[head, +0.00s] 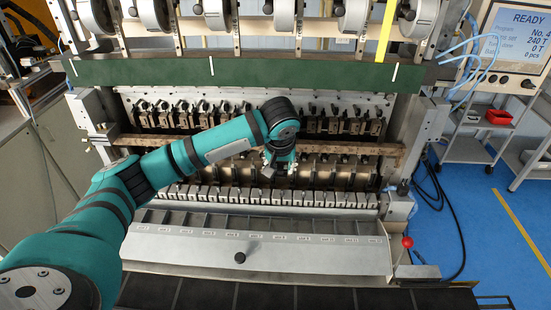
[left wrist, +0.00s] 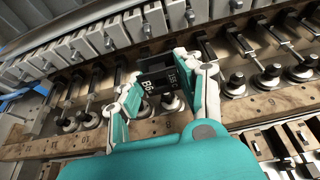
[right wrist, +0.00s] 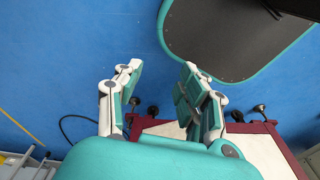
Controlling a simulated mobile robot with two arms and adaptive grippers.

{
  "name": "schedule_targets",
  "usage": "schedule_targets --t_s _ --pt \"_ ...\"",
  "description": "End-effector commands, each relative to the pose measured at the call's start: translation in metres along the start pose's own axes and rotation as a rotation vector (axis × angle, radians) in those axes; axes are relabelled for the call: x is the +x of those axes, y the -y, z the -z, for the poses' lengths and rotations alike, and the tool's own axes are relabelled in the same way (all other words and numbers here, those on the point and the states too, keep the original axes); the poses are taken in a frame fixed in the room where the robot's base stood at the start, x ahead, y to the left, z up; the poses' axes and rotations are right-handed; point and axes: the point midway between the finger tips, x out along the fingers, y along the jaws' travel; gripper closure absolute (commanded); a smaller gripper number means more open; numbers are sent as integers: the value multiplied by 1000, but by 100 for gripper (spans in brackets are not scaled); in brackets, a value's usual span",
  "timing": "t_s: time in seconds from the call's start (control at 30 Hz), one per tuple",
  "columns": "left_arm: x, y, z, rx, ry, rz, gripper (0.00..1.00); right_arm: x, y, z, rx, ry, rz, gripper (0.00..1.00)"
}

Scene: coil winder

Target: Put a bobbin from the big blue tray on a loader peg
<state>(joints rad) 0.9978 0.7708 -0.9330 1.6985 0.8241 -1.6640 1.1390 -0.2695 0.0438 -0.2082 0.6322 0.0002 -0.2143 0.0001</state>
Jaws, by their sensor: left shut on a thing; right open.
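My left gripper (head: 281,168) is over the machine's loader area in the head view. In the left wrist view its fingers (left wrist: 165,85) are shut on a dark bobbin (left wrist: 154,79) with a white printed label. The bobbin is above a brown numbered rail (left wrist: 255,104), close to a round-based post; I cannot tell whether they touch. Several dark posts with round bases, seemingly loader pegs (left wrist: 236,82), stand along this rail. My right gripper (right wrist: 160,85) is open and empty in the right wrist view, away from the machine. The big blue tray is not in view.
A row of metal blocks (left wrist: 85,47) runs close beside the held bobbin. In the head view a sloping grey panel (head: 290,250) lies in front, with a red-knobbed lever (head: 407,243) at its right. A dark green beam (head: 235,68) crosses above. Blue floor (head: 480,220) is open at right.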

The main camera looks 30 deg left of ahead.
Motion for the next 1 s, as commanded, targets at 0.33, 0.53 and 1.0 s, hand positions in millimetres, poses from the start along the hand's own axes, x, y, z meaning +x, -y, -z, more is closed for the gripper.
schedule_targets --t_s 0.33,0.53,1.0 --pt "26 0 -10 1 -1 -1 77 25 -42 -73 -8 102 -50 60" --pt "41 0 -17 2 -2 0 77 47 -28 -57 -3 73 -33 60" --pt "44 0 -18 2 -1 -1 77 53 -25 -42 -9 49 -29 60"
